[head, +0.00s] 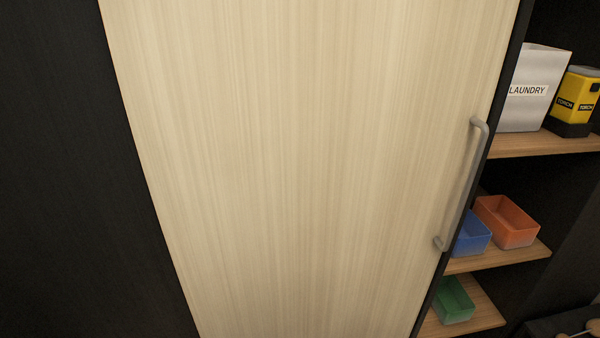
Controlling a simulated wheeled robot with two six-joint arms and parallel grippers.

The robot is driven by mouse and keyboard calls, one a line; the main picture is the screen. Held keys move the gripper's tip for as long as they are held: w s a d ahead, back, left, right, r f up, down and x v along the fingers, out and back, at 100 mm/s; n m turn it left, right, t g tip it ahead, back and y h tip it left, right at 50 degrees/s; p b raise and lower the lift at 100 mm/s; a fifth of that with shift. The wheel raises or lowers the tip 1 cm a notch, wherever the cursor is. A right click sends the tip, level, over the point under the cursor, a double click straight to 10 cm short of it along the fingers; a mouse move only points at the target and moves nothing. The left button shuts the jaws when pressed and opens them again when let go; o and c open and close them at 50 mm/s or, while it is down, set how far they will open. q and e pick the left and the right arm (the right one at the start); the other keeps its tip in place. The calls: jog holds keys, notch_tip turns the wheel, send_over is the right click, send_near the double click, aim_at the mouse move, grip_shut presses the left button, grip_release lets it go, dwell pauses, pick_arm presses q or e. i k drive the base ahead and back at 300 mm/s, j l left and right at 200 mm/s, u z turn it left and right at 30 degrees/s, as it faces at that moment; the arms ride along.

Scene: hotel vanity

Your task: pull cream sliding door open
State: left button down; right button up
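The cream sliding door (290,150) fills most of the head view, a tall wood-grained panel with a dark edge along its right side. A grey bar handle (464,188) is fixed upright near the door's right edge. Neither of my grippers is in view, and nothing touches the handle.
A dark panel (70,170) stands at the left.

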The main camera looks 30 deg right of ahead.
aim_at(310, 168)
jog(key=z, duration=1.05)
